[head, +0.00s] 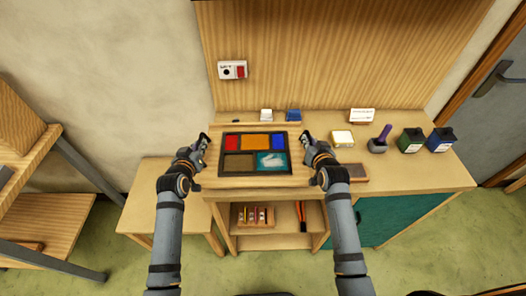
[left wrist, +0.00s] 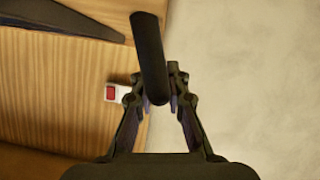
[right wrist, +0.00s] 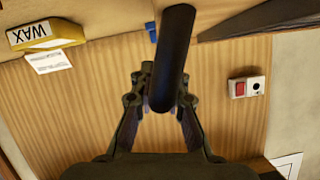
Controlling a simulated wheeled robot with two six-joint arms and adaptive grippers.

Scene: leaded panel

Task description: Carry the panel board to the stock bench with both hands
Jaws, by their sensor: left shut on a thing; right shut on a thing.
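The panel board (head: 232,182) is a pale wooden board in front of me, level in the head view. On it lies a dark-framed leaded panel (head: 254,142) with red, orange, blue, brown and teal panes. My left gripper (head: 200,148) is shut on the dark handle at the board's left side, also seen in the left wrist view (left wrist: 150,60). My right gripper (head: 309,147) is shut on the right handle, seen in the right wrist view (right wrist: 173,55). The board overlaps the workbench; I cannot tell the gap beneath. Which surface is the stock bench is not marked.
A lower wooden bench (head: 150,212) stands at left, beside a shelf rack (head: 40,215). A wall switch (head: 232,70) is behind.

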